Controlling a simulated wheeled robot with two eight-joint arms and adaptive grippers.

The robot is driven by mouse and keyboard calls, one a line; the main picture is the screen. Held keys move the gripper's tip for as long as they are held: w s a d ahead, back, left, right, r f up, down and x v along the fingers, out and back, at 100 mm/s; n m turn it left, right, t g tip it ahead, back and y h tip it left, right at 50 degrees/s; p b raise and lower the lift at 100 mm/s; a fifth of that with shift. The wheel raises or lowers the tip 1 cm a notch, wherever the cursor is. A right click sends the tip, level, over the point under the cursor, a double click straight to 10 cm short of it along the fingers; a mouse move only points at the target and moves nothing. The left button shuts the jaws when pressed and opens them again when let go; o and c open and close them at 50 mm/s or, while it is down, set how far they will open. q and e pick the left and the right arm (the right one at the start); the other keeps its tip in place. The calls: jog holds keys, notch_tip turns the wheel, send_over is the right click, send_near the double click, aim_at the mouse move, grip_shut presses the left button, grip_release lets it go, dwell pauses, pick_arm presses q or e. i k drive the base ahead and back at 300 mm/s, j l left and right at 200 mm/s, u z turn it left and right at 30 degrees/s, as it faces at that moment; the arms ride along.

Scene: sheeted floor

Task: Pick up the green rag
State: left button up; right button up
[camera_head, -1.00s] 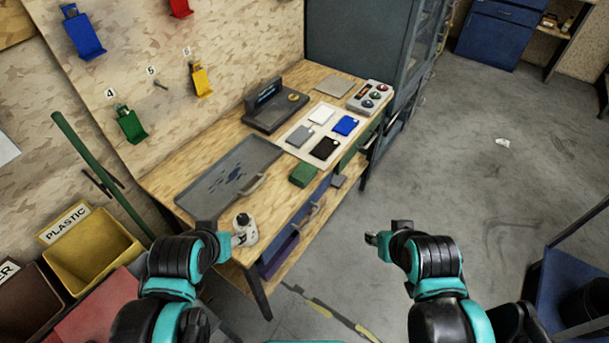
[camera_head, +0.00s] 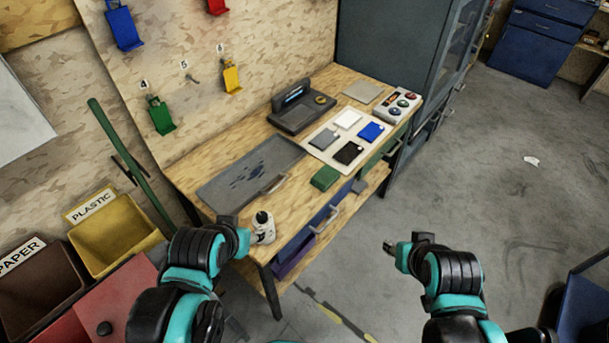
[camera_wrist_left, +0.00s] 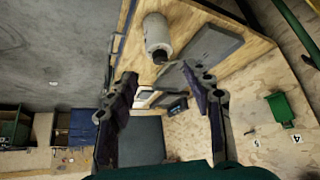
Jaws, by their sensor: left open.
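The green rag (camera_head: 325,178) is a small folded block lying on the wooden workbench (camera_head: 293,205) near its front edge, below a white mat of coloured cards. I cannot make it out in the left wrist view. My left gripper (camera_head: 232,224) is at the bench's near left corner, beside the white bottle and well left of the rag. In the left wrist view, its two fingers (camera_wrist_left: 161,84) are spread with nothing between them. My right gripper (camera_head: 391,247) hangs over the floor to the right of the bench, apart from the rag; its jaws are too small to judge.
A white bottle (camera_head: 263,228) stands on the bench close to my left gripper and shows in the left wrist view (camera_wrist_left: 157,36). A grey tray (camera_head: 215,190) lies behind it. Drawers with handles (camera_head: 325,220) are below the bench. Yellow bin (camera_head: 118,238) stands at left.

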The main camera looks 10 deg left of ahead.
aim_at(327, 175)
jog(key=i+l+u, duration=0.1)
jog(key=u, duration=0.3)
jog(key=l+u, duration=0.1)
jog(key=u, duration=0.25)
jog(key=i+l+u, duration=0.1)
jog(key=u, duration=0.3)
jog(key=i+l+u, duration=0.15)
jog(key=l+u, duration=0.2)
jog(key=l, duration=0.6)
jog(key=l+u, duration=0.35)
jog(key=l, duration=1.2)
